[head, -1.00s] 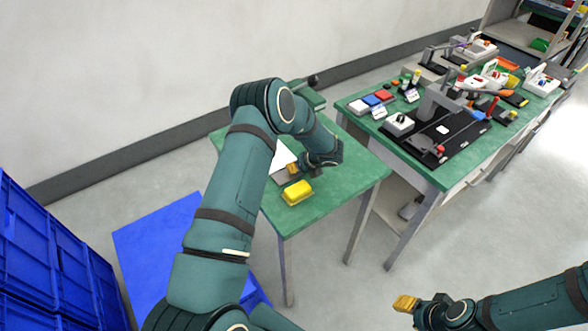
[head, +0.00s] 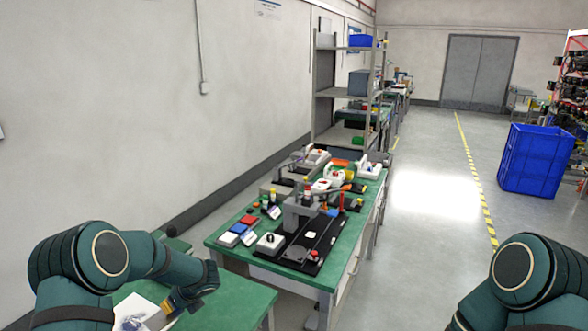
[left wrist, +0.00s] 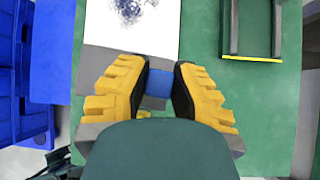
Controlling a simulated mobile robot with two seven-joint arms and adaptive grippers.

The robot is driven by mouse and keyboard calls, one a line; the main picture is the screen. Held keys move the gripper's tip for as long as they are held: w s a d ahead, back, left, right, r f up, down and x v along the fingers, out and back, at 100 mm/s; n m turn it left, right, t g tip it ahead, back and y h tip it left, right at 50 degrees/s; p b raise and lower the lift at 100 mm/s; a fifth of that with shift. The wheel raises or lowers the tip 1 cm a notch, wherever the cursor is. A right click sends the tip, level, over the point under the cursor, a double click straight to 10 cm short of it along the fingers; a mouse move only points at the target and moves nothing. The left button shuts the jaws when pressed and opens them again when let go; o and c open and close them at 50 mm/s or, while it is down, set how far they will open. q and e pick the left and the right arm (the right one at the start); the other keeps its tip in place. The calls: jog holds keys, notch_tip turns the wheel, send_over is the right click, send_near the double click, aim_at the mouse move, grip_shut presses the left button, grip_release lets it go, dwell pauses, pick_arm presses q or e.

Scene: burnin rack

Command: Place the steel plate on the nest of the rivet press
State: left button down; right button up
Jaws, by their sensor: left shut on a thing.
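My left gripper (head: 176,304) is low over the near green table, beside a white sheet with a dark speckled patch (left wrist: 130,12). In the left wrist view its yellow fingers (left wrist: 158,90) are closed in on a small blue piece (left wrist: 158,78) between the dark pads. A flat grey surface (left wrist: 100,58) shows between the sheet and the fingers. I cannot tell which of these is the steel plate. The grey rivet press (head: 299,213) stands on a black base on the far green table, with a small white square (head: 312,206) there. I cannot make out its nest clearly. My right gripper is out of view.
The far green table (head: 226,252) also holds red, blue and white blocks (head: 240,228) and several small devices. A shelf rack (head: 345,92) stands behind it. A blue bin (head: 537,160) is at the right. The floor right of the table is open.

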pick_arm(q)
jog(key=s+d+r+m+t+h+b, duration=0.1)
jog(key=s+d+m+t+h, duration=0.2)
jog(key=s+d+m, duration=0.3)
jog(key=s+d+r+m+t+h+b, duration=0.2)
jog(key=s+d+m+h, duration=0.2)
jog(key=d, duration=0.9)
jog(key=s+m, duration=0.3)
jog(key=m, duration=0.1)
jog(key=shift+r+m+t+h, duration=0.3)
jog(key=shift+m+t+h, duration=0.1)
jog(key=shift+a, duration=0.1)
